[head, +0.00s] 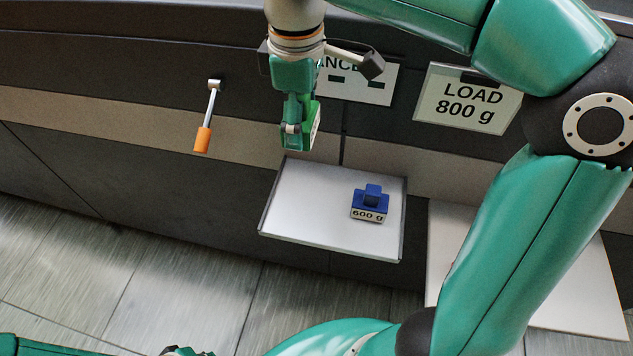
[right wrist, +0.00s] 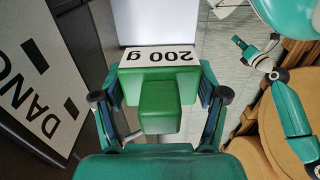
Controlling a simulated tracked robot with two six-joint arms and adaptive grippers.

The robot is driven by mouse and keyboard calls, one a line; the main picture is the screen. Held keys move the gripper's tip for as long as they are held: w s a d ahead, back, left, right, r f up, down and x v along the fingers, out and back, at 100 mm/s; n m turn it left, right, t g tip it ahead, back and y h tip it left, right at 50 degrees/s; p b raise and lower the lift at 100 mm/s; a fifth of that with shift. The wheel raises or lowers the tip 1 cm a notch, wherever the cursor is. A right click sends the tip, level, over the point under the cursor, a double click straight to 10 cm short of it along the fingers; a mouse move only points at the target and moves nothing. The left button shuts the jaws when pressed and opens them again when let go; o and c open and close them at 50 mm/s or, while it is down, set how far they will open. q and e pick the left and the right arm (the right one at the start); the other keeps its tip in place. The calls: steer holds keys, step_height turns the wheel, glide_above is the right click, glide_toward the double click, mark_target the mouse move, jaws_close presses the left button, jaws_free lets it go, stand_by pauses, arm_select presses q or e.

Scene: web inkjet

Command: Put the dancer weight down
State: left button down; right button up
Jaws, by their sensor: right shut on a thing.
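My right gripper (head: 298,128) is shut on a green weight marked 200 g (right wrist: 160,88). In the right wrist view its two fingers (right wrist: 160,105) press on the weight's sides. In the head view it holds the weight above the back left part of a white tray (head: 310,225), apart from it. A blue 600 g weight (head: 370,205) stands on the tray's right half. Only a bit of my left gripper (head: 186,351) shows at the bottom edge, and its jaws are unclear.
A sign reading LOAD 800 g (head: 468,99) hangs on the dark machine front. A partly covered sign (head: 357,87) is behind my right gripper. An orange-handled lever (head: 205,125) sticks out at left. The tray's left half is bare. Another white surface (head: 585,290) lies at right.

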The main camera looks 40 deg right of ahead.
mark_target(305, 200)
step_height(305, 200, down, 20)
steer(key=shift+w+r+b, duration=0.15)
steer(key=shift+b, duration=1)
steer(key=shift+d+f, duration=0.1)
steer(key=shift+f, duration=0.1)
steer(key=o, duration=1.5)
steer(key=shift+r, duration=0.1)
steer(key=shift+r, duration=0.2)
step_height(305, 200, up, 12)
steer(key=shift+f+p, duration=0.1)
steer(key=shift+p, duration=0.5)
